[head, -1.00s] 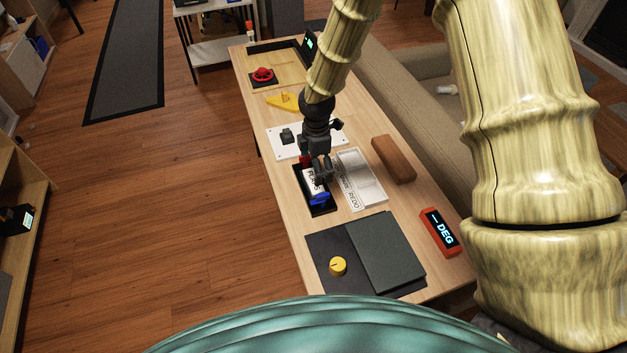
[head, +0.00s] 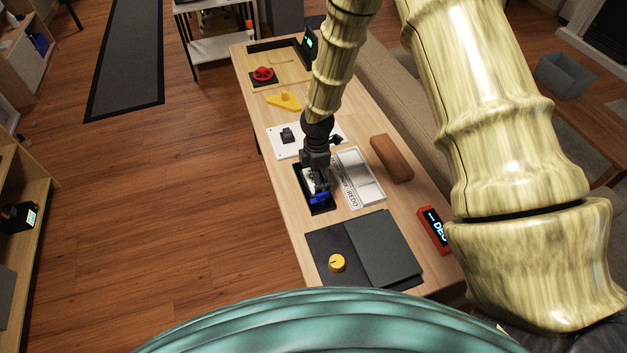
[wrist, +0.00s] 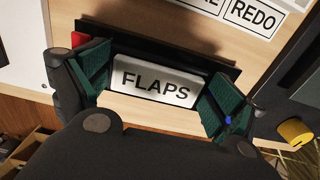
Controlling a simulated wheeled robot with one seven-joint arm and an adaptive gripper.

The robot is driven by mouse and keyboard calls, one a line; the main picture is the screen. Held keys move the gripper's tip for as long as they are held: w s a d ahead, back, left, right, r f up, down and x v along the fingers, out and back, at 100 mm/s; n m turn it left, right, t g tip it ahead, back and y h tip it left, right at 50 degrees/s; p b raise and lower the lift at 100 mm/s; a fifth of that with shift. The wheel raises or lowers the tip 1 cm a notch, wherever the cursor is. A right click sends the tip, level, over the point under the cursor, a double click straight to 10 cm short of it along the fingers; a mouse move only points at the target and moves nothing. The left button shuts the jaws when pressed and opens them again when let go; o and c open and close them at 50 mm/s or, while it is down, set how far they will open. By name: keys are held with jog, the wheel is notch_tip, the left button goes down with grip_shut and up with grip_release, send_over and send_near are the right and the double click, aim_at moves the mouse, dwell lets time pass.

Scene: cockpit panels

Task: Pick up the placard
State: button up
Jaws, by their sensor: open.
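A white placard lettered FLAPS (wrist: 158,82) shows in the wrist view, in front of a black backing. In the head view my arm mostly hides it on its black base (head: 325,209). My gripper (head: 318,187) is over that base. In the wrist view its green-padded fingers (wrist: 157,90) are open, one at each end of the placard. I cannot tell whether they touch it. White lettered tiles, one reading REDO (wrist: 254,15), lie apart from it, beside a clear-topped tray (head: 361,176).
A blue piece (head: 319,198) and a red piece (wrist: 80,39) are at the base's ends. A dark panel with a yellow knob (head: 337,263), a brown block (head: 391,158) and a red-framed display (head: 434,231) stand nearby. A white plate (head: 282,147) lies behind.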

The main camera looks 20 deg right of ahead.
jog(key=c, duration=0.6)
jog(key=shift+c, duration=0.3)
